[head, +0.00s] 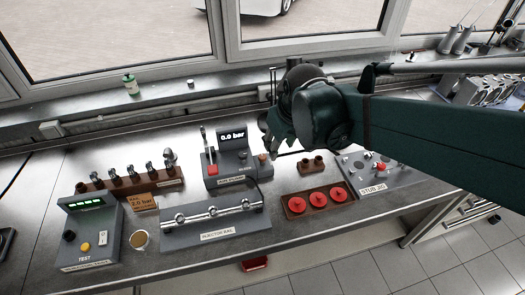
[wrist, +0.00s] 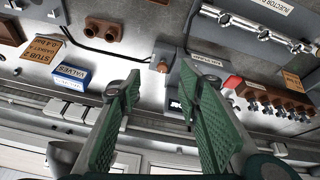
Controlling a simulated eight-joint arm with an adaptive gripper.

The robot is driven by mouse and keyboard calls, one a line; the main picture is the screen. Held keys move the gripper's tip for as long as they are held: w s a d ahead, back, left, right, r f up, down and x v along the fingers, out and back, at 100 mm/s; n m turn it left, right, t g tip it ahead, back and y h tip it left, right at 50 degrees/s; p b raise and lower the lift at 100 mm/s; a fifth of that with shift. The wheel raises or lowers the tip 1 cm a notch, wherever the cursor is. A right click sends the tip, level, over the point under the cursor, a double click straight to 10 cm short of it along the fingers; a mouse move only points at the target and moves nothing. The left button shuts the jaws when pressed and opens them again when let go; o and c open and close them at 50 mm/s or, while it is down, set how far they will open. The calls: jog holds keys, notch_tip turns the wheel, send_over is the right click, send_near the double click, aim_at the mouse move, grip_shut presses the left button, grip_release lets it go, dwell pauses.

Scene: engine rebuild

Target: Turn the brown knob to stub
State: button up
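The brown knob (head: 263,156) is on the right part of the grey pump box (head: 221,172), which has a "0.0 bar" display (head: 232,136). In the wrist view the knob (wrist: 161,66) shows beyond the fingertips, in line with the gap between them. My gripper (head: 274,139) is just above and beside the knob in the head view. In the wrist view my gripper (wrist: 164,84) has its two green ribbed fingers spread apart, with nothing between them. I see no contact with the knob. Its markings are too small to read.
The injector rail (head: 211,211) lies in front. A brown two-hole block (head: 311,166), a tray of red discs (head: 290,209) and the stub jig (head: 373,189) are to the right. A TEST box (head: 92,250) is at front left.

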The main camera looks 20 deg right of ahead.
jog(key=w+a+f+n+g+p, duration=0.1)
jog(key=w+f+n+g+p, duration=0.2)
jog(key=w, duration=0.5)
jog(key=n+g+p, duration=0.1)
jog(key=p, duration=0.5)
send_over(263, 156)
jog(key=shift+a+f, duration=0.1)
jog(key=shift+f, duration=3.2)
jog(key=shift+f, duration=0.25)
jog(key=shift+f, duration=3.7)
jog(key=shift+c, duration=0.5)
jog(key=c, duration=0.8)
